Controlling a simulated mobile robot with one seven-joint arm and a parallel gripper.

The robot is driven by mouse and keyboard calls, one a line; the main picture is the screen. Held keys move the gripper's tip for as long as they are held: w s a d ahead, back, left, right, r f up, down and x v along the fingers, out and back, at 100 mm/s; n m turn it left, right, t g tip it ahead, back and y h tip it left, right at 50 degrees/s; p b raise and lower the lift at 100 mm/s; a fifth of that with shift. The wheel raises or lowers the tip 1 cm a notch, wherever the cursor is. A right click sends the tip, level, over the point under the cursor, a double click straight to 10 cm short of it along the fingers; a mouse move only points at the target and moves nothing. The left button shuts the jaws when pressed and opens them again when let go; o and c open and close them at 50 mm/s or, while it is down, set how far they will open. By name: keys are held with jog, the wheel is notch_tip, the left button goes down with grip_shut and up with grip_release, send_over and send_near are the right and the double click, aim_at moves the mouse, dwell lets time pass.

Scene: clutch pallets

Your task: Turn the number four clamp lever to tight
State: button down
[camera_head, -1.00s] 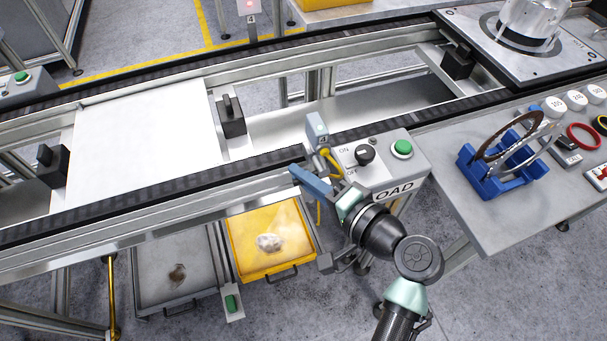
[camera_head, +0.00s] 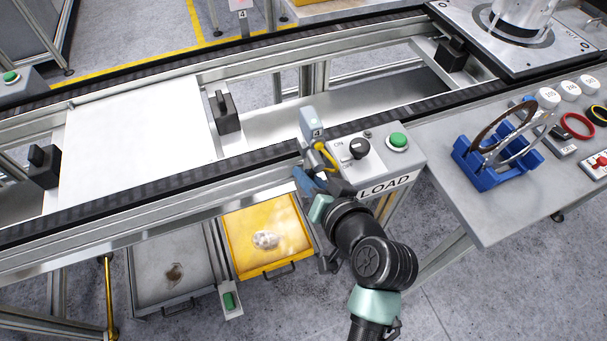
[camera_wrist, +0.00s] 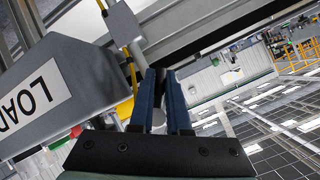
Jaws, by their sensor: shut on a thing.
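My gripper (camera_head: 303,178) is just below the post, left of the load control box. In the wrist view, its two blue fingers (camera_wrist: 163,88) are close together around a dark piece, seemingly the clamp lever. The lever is mostly hidden by the fingers, so its angle cannot be told.
The load control box (camera_head: 375,165), with a black knob and green button, is close right of my gripper. A yellow tray (camera_head: 237,236) hangs below. A blue stand (camera_head: 485,173) holds rings on the right table. A white sheet (camera_head: 140,125) lies over the conveyor.

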jog(key=shift+w+d+f+n+t+h+b, duration=0.15)
jog(key=shift+d+n+t+h+b, duration=0.1)
jog(key=shift+n+h, duration=0.3)
jog(key=shift+d+f+n+t+h+b, duration=0.15)
jog(key=shift+d+n+h+b, duration=0.1)
jog(key=shift+n+h, duration=0.25)
jog(key=shift+w+d+n+t+h+b, duration=0.1)
jog(key=shift+d+n+t+h+b, duration=0.35)
jog(key=shift+n, duration=0.5)
jog(key=c, duration=0.9)
grip_release()
jog(key=v, duration=1.3)
jog(key=shift+w+a+r+p, duration=0.1)
jog(key=shift+a+r+p, duration=0.05)
jog(key=shift+p, duration=0.15)
